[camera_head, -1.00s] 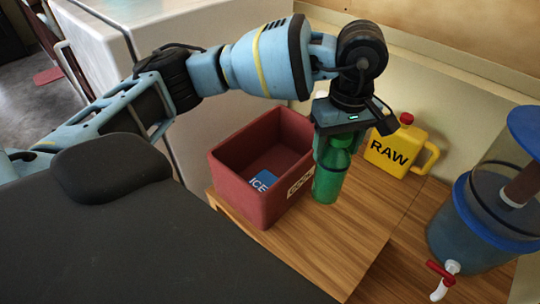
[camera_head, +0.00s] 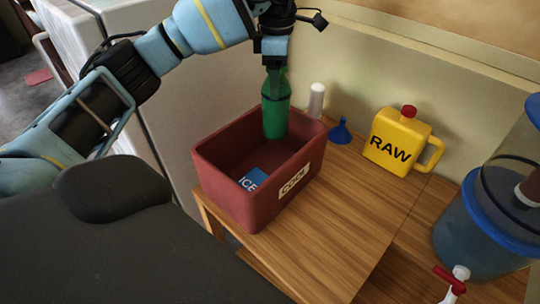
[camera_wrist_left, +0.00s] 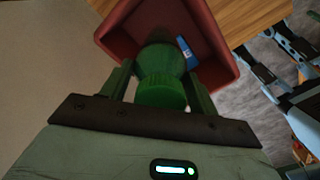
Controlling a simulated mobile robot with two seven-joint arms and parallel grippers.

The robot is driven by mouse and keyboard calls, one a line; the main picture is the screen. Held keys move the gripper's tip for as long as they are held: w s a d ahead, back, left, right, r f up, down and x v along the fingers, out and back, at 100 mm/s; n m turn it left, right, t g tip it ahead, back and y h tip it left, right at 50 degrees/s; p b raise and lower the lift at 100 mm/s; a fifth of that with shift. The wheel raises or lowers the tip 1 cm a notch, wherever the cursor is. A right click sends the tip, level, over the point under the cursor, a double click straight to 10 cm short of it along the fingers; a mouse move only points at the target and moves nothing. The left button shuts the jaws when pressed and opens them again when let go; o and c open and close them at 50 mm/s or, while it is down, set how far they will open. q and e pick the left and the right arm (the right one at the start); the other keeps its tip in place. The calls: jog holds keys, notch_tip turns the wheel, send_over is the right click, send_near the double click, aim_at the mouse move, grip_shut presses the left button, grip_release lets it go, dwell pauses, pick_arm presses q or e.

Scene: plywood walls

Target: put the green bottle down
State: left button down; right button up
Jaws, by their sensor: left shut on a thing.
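The green bottle (camera_head: 275,112) is upright in the head view, with its lower part inside or over the far end of the red box marked COOL (camera_head: 292,188). I cannot tell whether its base touches the box floor. My left gripper (camera_head: 275,75) is shut on the bottle's upper part from above. In the left wrist view the bottle's green cap (camera_wrist_left: 162,92) sits between the two fingers, with the red box (camera_wrist_left: 226,45) beyond it.
A blue ICE pack (camera_head: 252,180) lies in the box. A white bottle (camera_head: 316,101), a blue funnel (camera_head: 340,132) and a yellow RAW jug (camera_head: 398,143) stand behind on the wooden table (camera_head: 340,220). A blue-lidded water container (camera_head: 480,225) is at right. The table front is clear.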

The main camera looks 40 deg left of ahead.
aim_at(278, 124)
pick_arm(q)
jog(key=shift+m, duration=0.3)
jog(key=shift+w+d+f, duration=0.1)
jog(key=shift+w+f, duration=0.1)
jog(key=shift+f, duration=2)
jog(key=shift+w+a+f, duration=0.1)
jog(key=shift+w+f, duration=0.05)
jog(key=shift+f, duration=2.05)
jog(key=shift+w+d+f, duration=0.1)
jog(key=shift+w+f, duration=0.1)
jog(key=shift+f, duration=2)
pick_arm(e)
jog(key=shift+s+a+f+n+g, duration=0.2)
jog(key=shift+s+f, duration=0.1)
jog(key=shift+s, duration=0.2)
jog(key=shift+s+a+f+n+g, duration=0.1)
jog(key=shift+s+a+f+n, duration=0.15)
jog(key=shift+s, duration=0.2)
pick_arm(q)
jog(key=shift+f, duration=0.1)
pick_arm(e)
jog(key=shift+d+f, duration=0.1)
jog(key=shift+d, duration=0.05)
pick_arm(q)
jog(key=shift+c, duration=2)
grip_release()
jog(key=shift+f, duration=0.1)
notch_tip(278, 124, up, 12)
